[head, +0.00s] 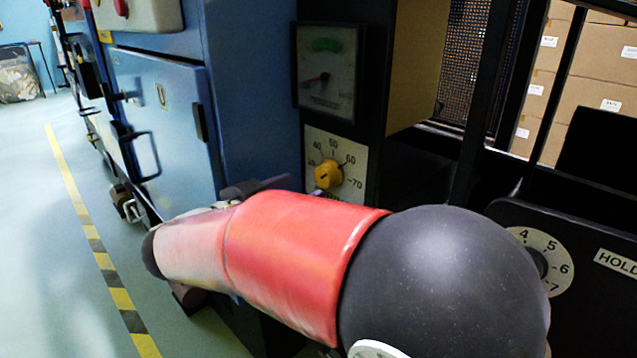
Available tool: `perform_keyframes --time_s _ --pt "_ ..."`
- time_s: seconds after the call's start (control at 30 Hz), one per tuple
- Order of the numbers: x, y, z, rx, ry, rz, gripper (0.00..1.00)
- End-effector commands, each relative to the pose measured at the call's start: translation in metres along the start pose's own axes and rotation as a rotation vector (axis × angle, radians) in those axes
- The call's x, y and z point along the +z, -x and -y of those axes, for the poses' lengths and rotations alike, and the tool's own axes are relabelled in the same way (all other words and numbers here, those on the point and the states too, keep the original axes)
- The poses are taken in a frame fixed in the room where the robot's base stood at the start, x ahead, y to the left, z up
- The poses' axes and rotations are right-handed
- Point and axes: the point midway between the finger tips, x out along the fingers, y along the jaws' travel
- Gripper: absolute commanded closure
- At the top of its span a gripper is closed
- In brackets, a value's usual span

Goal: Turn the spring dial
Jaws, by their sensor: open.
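A yellow knob (327,175) sits on a pale dial plate (355,158) marked with numbers including 40, 50, 60 and 70. The plate's lower edge and its lettering are partly covered by my red arm. A second round dial (556,246) with 4, 5, 6 and 7 shows at the right, partly behind my arm's black joint, beside a "HOLD" label (617,263). No readable label tells which is the spring dial. My arm reaches across the front to the left. A dark part of mine shows just above it, left of the yellow knob. My gripper's jaws cannot be made out.
A square gauge (327,72) with a red needle is above the yellow knob. A blue cabinet (165,120) with a protruding handle (140,155) stands at left. Black posts and a mesh panel (463,65) are at right, with cartons behind. Floor is clear at far left.

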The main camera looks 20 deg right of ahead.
Motion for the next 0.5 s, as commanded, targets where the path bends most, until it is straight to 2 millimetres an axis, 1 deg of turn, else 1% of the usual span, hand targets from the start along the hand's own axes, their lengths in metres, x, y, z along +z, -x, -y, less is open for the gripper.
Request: perform_keyframes --time_s 0.03,0.2,0.33,0.5 --pt "0.000 -0.010 -0.001 0.004 0.001 0.001 0.38" --pt "0.000 -0.037 -0.002 0.004 0.002 0.003 0.38" --pt "0.000 -0.052 -0.001 0.003 0.002 0.003 0.38" --pt "0.001 -0.059 -0.001 0.001 0.003 0.004 0.38"
